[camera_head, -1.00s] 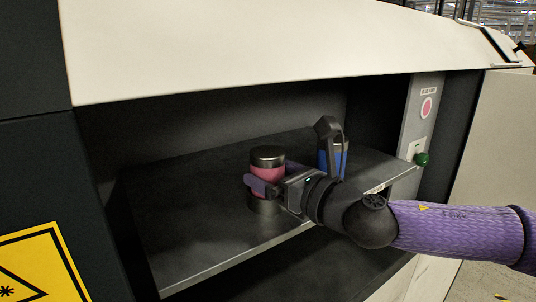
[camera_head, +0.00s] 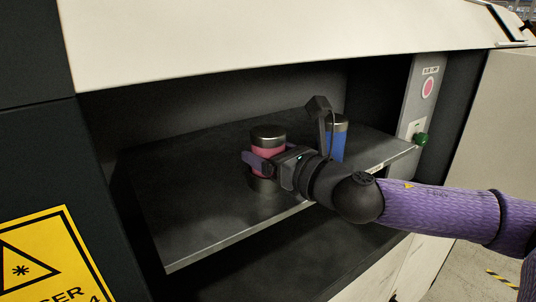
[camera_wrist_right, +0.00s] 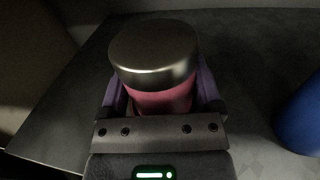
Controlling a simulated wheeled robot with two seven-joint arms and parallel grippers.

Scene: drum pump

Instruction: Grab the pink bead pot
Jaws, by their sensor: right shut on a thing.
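The pink bead pot (camera_head: 267,144) is a pink cylinder with a metallic lid and a dark metallic base. It stands upright over the dark shelf, and I cannot tell whether its base touches. My right gripper (camera_head: 262,162) is shut on its pink middle, with a purple finger on each side. In the right wrist view the pot (camera_wrist_right: 155,55) fills the space between the fingers of the gripper (camera_wrist_right: 160,98), its lid rising above them. My left gripper is not in view.
A blue pot (camera_head: 337,138) stands to the right on the shelf (camera_head: 190,215), partly behind my wrist; it also shows in the wrist view (camera_wrist_right: 302,118). A panel with a pink disc (camera_head: 428,88) and green knob (camera_head: 420,139) is at right. A pale hood overhangs above.

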